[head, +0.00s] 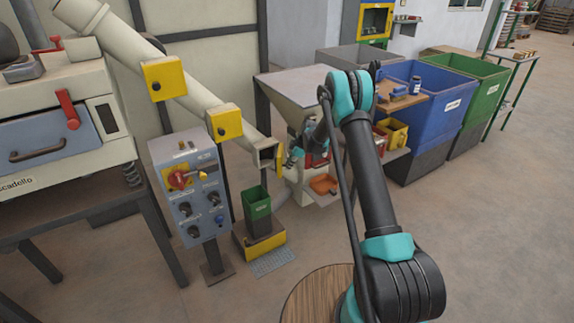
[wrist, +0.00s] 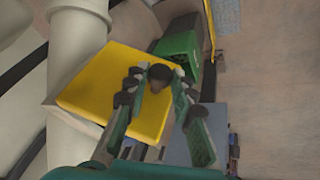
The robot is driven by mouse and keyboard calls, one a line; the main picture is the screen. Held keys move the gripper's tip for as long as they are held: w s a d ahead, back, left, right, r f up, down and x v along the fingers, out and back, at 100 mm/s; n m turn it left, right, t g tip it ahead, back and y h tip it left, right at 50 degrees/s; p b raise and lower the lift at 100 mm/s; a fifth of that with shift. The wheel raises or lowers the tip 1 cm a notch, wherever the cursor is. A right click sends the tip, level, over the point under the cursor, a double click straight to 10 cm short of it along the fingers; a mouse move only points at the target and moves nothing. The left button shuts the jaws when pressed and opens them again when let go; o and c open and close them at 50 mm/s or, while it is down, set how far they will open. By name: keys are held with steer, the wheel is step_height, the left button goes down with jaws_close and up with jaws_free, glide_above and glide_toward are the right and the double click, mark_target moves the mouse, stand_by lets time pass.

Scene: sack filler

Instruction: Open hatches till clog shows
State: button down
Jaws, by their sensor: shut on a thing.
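A sloping cream pipe (head: 190,92) carries yellow hatches in the head view. The upper hatch (head: 160,76) and the middle hatch (head: 229,122), each with a dark knob, look shut. The lower hatch (head: 278,154) shows edge-on near the pipe's end. My gripper (head: 294,157) is beside it. In the wrist view, my gripper (wrist: 157,82) is shut on the dark round knob (wrist: 160,72) of a yellow hatch (wrist: 101,85). I cannot tell whether this hatch stands open. No clog is visible.
A green bin (head: 256,202) stands on a yellow-sided stand below the pipe's end and also shows in the wrist view (wrist: 181,48). A grey control box (head: 190,188) with a red switch stands at its left. A hopper machine (head: 292,91) is behind my arm.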

steer(key=shift+d, duration=0.1)
stand_by(0.3)
steer(key=c, duration=1.3)
jaws_free()
steer(key=shift+o, duration=0.2)
steer(key=v, duration=1.2)
steer(key=shift+c, duration=0.4)
